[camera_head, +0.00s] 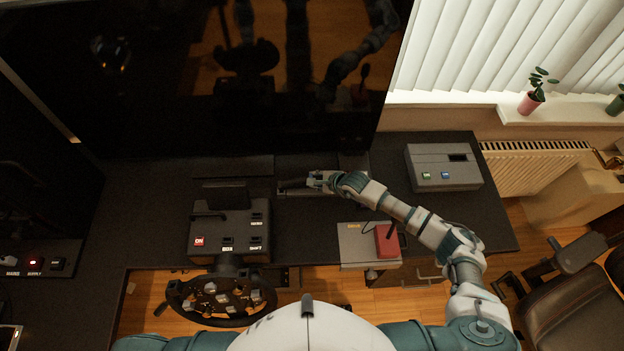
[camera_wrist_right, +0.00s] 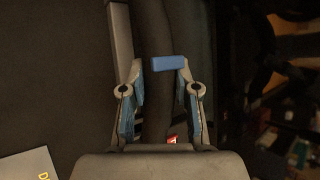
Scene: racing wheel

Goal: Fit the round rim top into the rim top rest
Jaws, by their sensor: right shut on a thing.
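My right gripper (camera_head: 318,181) reaches over the dark desk below the large screen. In the wrist view its fingers (camera_wrist_right: 160,92) are on either side of a dark curved bar (camera_wrist_right: 155,30), which looks like the round rim top, and it is shut on it. A blue block (camera_wrist_right: 168,63) shows at the fingertips; I cannot tell if it belongs to the bar. A narrow grey strip (camera_wrist_right: 121,45) runs beside the bar, possibly an edge of the rim top rest; I cannot identify the rest for certain. The steering wheel (camera_head: 222,318) is at the lower left. My left gripper is out of view.
A control box (camera_head: 205,228) with a red ON button stands left of my right gripper. A grey box (camera_head: 440,170) with two buttons stands to the right. A grey panel with a red block (camera_head: 388,241) lies below my right arm. The screen (camera_head: 180,80) rises behind.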

